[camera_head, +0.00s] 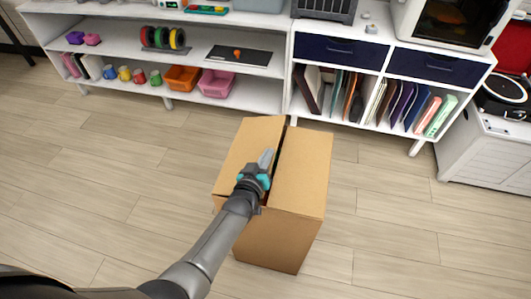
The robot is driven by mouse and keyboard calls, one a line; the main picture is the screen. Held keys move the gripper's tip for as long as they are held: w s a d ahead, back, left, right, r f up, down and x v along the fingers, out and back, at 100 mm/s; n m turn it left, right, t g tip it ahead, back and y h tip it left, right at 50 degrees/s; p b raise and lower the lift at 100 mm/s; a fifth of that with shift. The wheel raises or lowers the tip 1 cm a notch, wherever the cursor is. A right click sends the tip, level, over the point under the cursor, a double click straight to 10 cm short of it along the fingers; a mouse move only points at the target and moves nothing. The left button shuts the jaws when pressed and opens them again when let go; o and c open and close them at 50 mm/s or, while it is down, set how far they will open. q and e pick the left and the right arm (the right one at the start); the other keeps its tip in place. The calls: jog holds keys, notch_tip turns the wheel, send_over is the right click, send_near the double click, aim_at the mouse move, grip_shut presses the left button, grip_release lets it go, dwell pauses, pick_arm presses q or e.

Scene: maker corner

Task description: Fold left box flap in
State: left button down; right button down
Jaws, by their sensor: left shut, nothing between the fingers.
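A brown cardboard box (272,241) stands on the floor in the middle of the head view. Its right flap (304,165) lies across the right half of the top. Its left flap (242,153) covers the left half and looks nearly flat, with a narrow dark gap between the two. My left gripper (266,158) is shut and empty, over the left flap beside the gap. I cannot tell whether it touches the flap. The gripper and forearm hide the near part of the left flap. My right gripper is out of view.
A white shelf unit (120,50) holds spools, mugs, an orange bin (182,78) and a pink bin (216,83). A cabinet with dark blue drawers (338,51) and books stands behind the box. A white cabinet (480,150) is at right. The floor around the box is clear.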

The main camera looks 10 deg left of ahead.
pick_arm(q)
jog(key=shift+d+f, duration=0.15)
jog(key=shift+f, duration=0.05)
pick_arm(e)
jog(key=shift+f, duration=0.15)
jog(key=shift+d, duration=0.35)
